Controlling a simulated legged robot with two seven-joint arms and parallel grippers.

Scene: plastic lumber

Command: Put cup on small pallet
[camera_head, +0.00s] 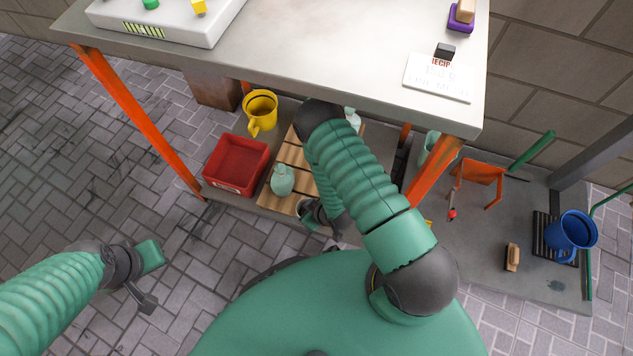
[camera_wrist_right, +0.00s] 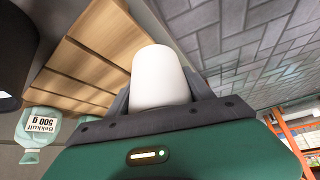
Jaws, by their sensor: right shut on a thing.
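My right gripper (camera_wrist_right: 160,108) is shut on a white cup (camera_wrist_right: 160,77), seen in the right wrist view. The small wooden pallet (camera_head: 290,155) lies on that shelf, partly covered by my right arm. Its slats (camera_wrist_right: 85,65) also show behind the cup in the wrist view. My left gripper (camera_head: 146,277) is out over the floor at left; its jaw opening is unclear.
A yellow mug (camera_head: 260,110) is behind. The tabletop (camera_head: 300,45) overhangs the shelf, and an orange leg (camera_head: 434,172) stands right of my arm.

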